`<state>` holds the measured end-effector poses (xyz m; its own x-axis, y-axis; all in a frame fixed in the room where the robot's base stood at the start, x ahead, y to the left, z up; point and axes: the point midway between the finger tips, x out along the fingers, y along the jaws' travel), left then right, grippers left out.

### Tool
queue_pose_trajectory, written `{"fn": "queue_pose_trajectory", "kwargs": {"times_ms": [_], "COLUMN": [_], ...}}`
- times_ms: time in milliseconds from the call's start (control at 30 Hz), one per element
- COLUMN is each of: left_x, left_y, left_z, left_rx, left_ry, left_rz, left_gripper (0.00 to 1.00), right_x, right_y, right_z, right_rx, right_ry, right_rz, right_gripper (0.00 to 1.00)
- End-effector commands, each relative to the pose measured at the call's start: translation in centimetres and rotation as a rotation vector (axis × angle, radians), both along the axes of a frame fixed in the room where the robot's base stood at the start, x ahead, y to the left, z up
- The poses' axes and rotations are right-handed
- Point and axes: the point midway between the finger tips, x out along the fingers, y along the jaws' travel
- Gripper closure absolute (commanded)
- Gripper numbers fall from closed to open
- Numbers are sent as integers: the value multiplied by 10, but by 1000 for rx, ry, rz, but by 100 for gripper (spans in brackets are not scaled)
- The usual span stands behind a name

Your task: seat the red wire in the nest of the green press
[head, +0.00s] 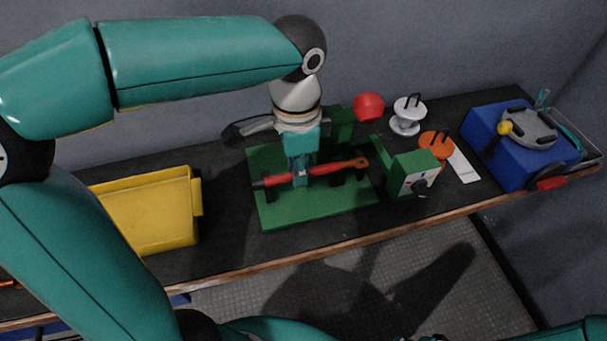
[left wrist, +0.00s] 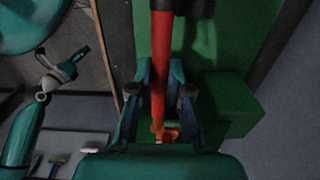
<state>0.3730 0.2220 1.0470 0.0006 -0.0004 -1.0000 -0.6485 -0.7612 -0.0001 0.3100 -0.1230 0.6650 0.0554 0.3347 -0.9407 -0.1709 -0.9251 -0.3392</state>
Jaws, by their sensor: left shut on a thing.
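The red wire (head: 325,169) lies level across the green press (head: 307,212), with a dark sleeve at its left end and an orange lug at its right end. My left gripper (head: 300,177) points down and is shut on the wire left of its middle. In the left wrist view the wire (left wrist: 160,62) runs between the two fingers (left wrist: 160,95). Black nest posts (head: 340,179) show under the wire; I cannot tell whether it rests in them or is just above. My right gripper (left wrist: 72,66) appears small in the left wrist view, its jaws unclear.
A yellow bin (head: 150,215) stands left of the press. A red knob (head: 369,107), a white spool (head: 407,116) and an orange spool (head: 437,144) are behind and right. A blue box (head: 510,150) is at the far right. The bench's front edge (head: 390,231) is close.

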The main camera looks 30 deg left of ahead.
Motion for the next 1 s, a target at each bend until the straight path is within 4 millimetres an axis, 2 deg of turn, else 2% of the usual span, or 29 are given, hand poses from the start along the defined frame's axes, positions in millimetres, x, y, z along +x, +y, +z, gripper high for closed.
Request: {"fn": "queue_pose_trajectory", "kwargs": {"times_ms": [600, 800, 1000], "left_x": [23, 22, 22], "left_y": [28, 27, 27], "left_z": [-11, -24, -31], "left_rx": [1, 1, 1], "left_ry": [1, 1, 1], "left_rz": [2, 1, 1], "left_gripper": [100, 100, 100], "right_x": [0, 0, 0], "right_y": [0, 0, 0], "right_z": [-5, -18, -23], "right_rx": [0, 0, 0], "right_ry": [0, 0, 0], "right_rz": [0, 0, 0], "right_gripper": [62, 62, 62]}}
